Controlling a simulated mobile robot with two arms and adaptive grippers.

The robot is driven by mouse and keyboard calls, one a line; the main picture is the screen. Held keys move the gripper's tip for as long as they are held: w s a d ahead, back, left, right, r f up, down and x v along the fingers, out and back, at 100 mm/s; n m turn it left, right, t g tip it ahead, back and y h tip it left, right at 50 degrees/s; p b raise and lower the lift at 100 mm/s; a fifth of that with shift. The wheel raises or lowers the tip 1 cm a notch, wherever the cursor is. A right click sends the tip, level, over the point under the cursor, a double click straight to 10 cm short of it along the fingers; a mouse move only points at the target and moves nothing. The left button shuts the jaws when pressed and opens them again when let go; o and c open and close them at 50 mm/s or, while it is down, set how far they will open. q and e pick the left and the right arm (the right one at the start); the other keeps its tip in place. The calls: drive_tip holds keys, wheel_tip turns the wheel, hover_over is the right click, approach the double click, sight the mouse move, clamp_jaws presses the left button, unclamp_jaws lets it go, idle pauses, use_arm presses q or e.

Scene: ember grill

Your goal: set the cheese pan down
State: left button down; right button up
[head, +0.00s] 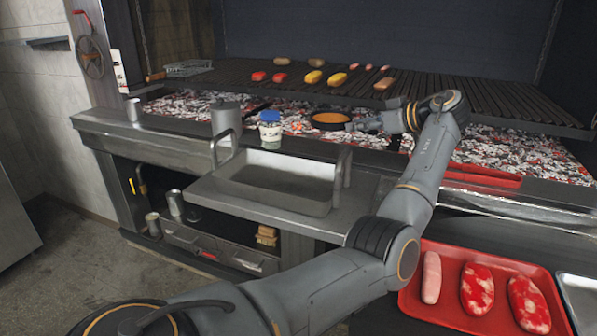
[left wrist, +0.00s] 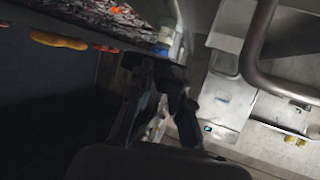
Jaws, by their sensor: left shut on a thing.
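The cheese pan (head: 330,120) is a small dark round pan with an orange filling. It is in the head view, at the front edge of the ember bed and below the grill grate. It looks about level; whether it touches the surface under it, I cannot tell. My left gripper (head: 363,124) is to the right of the pan and shut on its handle, which the fingers mostly cover. In the left wrist view the gripper fingers (left wrist: 160,95) are dark, and the pan is not clearly made out. My right gripper is not in view.
The slatted grate (head: 450,92) above carries sausages and peppers. A jar with a blue lid (head: 270,132) and a grey pot (head: 225,117) stand left of the pan. A metal basin (head: 275,178) is in front. Red tongs (head: 482,175) and a red meat tray (head: 412,295) are at right.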

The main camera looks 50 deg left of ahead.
use_arm(q)
wheel_tip(320, 180, down, 2)
drive_tip(key=f+b, duration=0.1)
drive_tip(key=b, duration=0.1)
hover_over(355, 178)
wheel_tip(355, 178, down, 6)
drive_tip(key=shift+a+r, duration=0.1)
drive_tip(key=shift+r, duration=0.15)
drive_tip(key=shift+f+b, duration=0.3)
drive_tip(key=shift+f, duration=1.7)
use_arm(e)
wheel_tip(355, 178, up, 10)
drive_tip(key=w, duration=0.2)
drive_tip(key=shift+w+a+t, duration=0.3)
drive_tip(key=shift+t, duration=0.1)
use_arm(q)
drive_tip(key=c, duration=1.4)
unclamp_jaws()
drive_tip(key=shift+f, duration=0.1)
drive_tip(key=shift+c, duration=0.2)
drive_tip(key=shift+o, duration=0.9)
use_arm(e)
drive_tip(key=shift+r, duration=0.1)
